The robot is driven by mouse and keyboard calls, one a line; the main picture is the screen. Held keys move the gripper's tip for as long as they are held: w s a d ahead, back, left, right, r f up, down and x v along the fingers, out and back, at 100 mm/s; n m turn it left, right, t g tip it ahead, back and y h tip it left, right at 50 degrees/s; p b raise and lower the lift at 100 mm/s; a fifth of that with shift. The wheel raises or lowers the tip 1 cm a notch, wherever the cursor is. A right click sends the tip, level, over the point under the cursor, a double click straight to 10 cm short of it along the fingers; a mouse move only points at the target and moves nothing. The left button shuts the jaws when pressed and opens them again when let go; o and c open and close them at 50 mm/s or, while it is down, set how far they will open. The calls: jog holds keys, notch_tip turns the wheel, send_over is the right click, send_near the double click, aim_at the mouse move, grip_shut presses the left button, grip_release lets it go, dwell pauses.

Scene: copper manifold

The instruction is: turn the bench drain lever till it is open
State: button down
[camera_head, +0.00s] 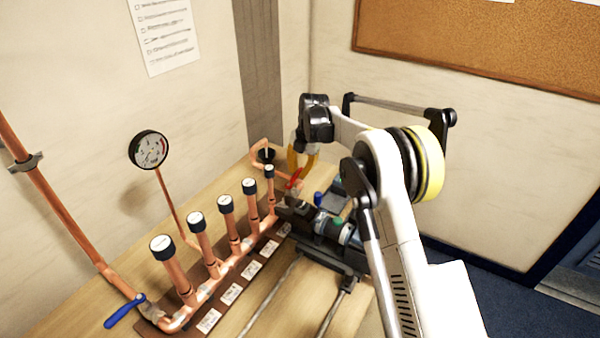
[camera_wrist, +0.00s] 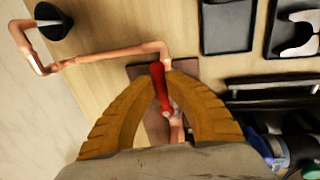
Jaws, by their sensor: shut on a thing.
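The red lever (camera_head: 294,179) is at the far right end of the copper manifold, where a copper pipe bends off toward a dark drain cup (camera_head: 266,156). My gripper (camera_head: 300,166) has its yellow fingers closed around this lever. In the wrist view the red lever (camera_wrist: 160,88) stands between the two fingertips (camera_wrist: 163,84) and points up the picture, roughly in line with the short pipe under it. The fingers hide part of the lever and the valve body. The drain cup (camera_wrist: 53,22) shows at the upper left there, under the pipe's end.
Several capped copper risers (camera_head: 227,207) stand along the manifold left of my gripper. A blue lever (camera_head: 125,311) is at its near left end. A gauge (camera_head: 149,150) is on the wall. Dark trays (camera_wrist: 228,26) and bench tools (camera_head: 325,224) lie to the right.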

jog(key=shift+a+f, duration=0.1)
dwell(0.3)
jog(key=c, duration=1.4)
grip_release()
jog(key=r, duration=0.4)
jog(key=d+r, duration=0.1)
jog(key=r, duration=0.3)
jog(key=s+d+r, duration=0.1)
jog(key=r, duration=0.2)
jog(key=shift+s+r, duration=0.1)
jog(key=shift+r, duration=0.3)
